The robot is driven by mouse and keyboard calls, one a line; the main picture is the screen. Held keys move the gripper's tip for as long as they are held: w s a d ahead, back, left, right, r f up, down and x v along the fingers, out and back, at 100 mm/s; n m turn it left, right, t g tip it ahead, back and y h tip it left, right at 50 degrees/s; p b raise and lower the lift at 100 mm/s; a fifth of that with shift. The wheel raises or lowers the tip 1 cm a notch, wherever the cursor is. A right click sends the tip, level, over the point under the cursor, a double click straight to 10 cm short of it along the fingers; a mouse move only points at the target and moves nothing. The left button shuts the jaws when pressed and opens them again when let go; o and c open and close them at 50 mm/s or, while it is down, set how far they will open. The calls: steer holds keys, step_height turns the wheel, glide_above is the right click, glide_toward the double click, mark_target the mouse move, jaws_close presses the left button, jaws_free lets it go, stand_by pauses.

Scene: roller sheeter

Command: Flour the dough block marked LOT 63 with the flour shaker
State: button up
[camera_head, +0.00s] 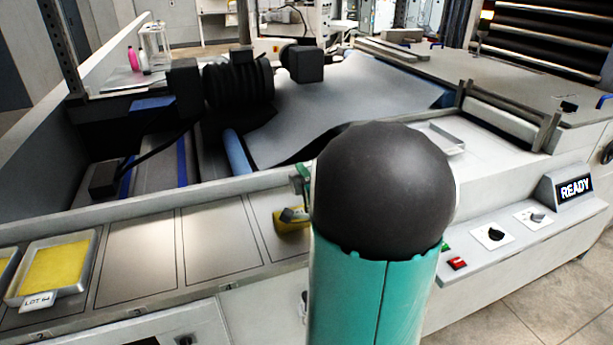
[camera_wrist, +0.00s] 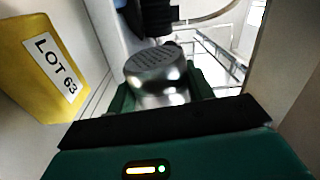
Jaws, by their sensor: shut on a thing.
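The yellow dough block marked LOT 63 (camera_wrist: 48,65) fills the left side of the wrist view, its white label facing the camera at a tilt. My gripper (camera_wrist: 160,88) is shut on the flour shaker (camera_wrist: 157,70), a metal cylinder with a perforated top, held between its green fingers. The block is beside the gripper, apart from the shaker. In the head view my arm hides most of the gripper and the shaker. A small yellow piece (camera_head: 292,219) shows just left of my arm, too hidden to identify surely.
A metal tray with a yellow block labelled LOT 64 (camera_head: 56,265) sits on the front ledge at left, beside another partly cut off. Marked ledge spaces (camera_head: 137,255) between are bare. The sheeter's belt (camera_head: 340,95) lies behind; a READY display (camera_head: 574,188) stands at right.

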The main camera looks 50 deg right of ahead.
steer(key=shift+f, duration=0.1)
steer(key=shift+a, duration=0.1)
steer(key=shift+w+a, duration=0.6)
steer(key=shift+a, duration=0.35)
steer(key=shift+s+d, duration=0.35)
steer(key=shift+d, duration=0.3)
steer(key=shift+s+d, duration=0.4)
steer(key=shift+d, duration=0.3)
steer(key=shift+s+d, duration=0.35)
steer(key=shift+d, duration=0.3)
